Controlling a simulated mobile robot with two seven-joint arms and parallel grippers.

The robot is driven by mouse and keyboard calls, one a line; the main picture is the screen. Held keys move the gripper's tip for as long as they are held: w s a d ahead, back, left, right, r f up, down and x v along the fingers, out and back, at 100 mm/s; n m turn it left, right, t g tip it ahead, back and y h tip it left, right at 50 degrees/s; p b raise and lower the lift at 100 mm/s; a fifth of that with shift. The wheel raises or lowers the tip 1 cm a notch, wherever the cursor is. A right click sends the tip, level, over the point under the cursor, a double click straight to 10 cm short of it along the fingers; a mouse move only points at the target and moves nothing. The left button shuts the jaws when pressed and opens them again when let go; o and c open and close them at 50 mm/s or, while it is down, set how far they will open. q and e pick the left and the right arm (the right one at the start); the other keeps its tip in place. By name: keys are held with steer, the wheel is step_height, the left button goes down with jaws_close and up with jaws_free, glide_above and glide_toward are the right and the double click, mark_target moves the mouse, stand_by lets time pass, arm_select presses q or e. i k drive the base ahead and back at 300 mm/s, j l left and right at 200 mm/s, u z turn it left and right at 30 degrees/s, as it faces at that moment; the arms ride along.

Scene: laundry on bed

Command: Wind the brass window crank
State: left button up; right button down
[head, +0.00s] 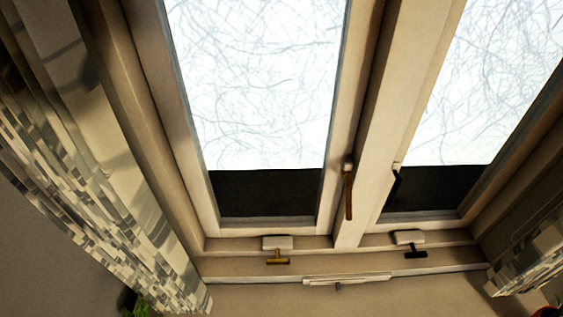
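A small brass crank (278,258) sits below a pale mount (278,243) on the bottom frame of the left window pane. A similar dark crank (415,251) sits below another pale mount (409,237) under the right pane. A brown handle (348,190) hangs down on the left sash beside the central post. Neither of my grippers is in view, and nothing touches the cranks.
A patterned curtain (95,190) hangs at the left, and another (530,262) at the lower right. A pale bar (346,279) lies along the sill. Green leaves (136,310) show at the bottom left. The space before the brass crank looks clear.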

mark_target(279, 260)
steer(key=l+u, duration=0.35)
steer(key=k+l, duration=0.3)
steer(key=l, duration=0.15)
steer(key=k+l+u, duration=0.1)
steer(key=k+l, duration=0.15)
steer(key=l, duration=0.25)
steer(key=k+l, duration=0.3)
steer(key=l+u, duration=0.05)
steer(key=l, duration=0.1)
